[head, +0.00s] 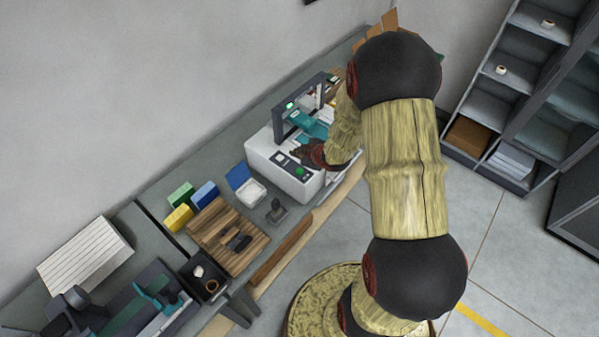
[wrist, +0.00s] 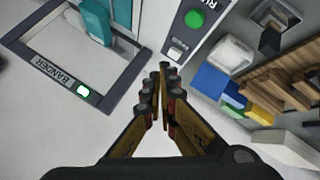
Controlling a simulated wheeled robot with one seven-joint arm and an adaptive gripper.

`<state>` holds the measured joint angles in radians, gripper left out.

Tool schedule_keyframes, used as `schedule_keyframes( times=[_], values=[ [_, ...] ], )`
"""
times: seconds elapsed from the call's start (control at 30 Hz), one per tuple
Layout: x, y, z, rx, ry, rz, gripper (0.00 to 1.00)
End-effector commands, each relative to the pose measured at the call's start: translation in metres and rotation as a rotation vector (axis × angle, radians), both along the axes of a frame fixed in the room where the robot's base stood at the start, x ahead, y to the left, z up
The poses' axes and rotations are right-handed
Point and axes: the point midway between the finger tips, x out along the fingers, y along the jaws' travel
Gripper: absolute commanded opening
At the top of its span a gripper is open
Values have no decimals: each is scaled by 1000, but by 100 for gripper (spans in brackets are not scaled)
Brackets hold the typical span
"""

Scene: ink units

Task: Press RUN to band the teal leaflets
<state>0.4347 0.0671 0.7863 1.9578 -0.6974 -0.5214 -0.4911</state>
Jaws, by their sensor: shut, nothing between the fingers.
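The bander (head: 258,150) is a white machine with a dark arch (head: 278,122) on the wall-side bench; the arch also shows in the wrist view (wrist: 112,92), labelled BANDER. Teal leaflets (head: 303,122) are at the arch, seen as a teal block in the wrist view (wrist: 96,22). The dark control panel carries a round green button (wrist: 194,19), beside partly cut-off lettering that looks like RUN; it also shows in the head view (head: 299,171). My gripper (wrist: 160,68) is shut and empty, its tips left of the panel's pale switch (wrist: 175,52) and apart from the green button.
A blue-lidded white box (head: 248,188) and a dark grey stand (head: 276,211) are next to the bander. Beyond are green, blue and yellow boxes (head: 179,217) and a wooden board (head: 228,236). Shelves (head: 490,105) stand at the right. My arm covers the bander's right side.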

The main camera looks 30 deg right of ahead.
Motion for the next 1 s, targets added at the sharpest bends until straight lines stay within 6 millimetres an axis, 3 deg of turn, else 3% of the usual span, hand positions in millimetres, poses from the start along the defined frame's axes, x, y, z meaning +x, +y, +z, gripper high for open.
schedule_keyframes(
  times=[0.5, 1.0],
  values=[
    [0, 0, -69, 1, 1, -1, 0],
    [0, 0, -73, 1, 0, -1, 0]
  ],
)
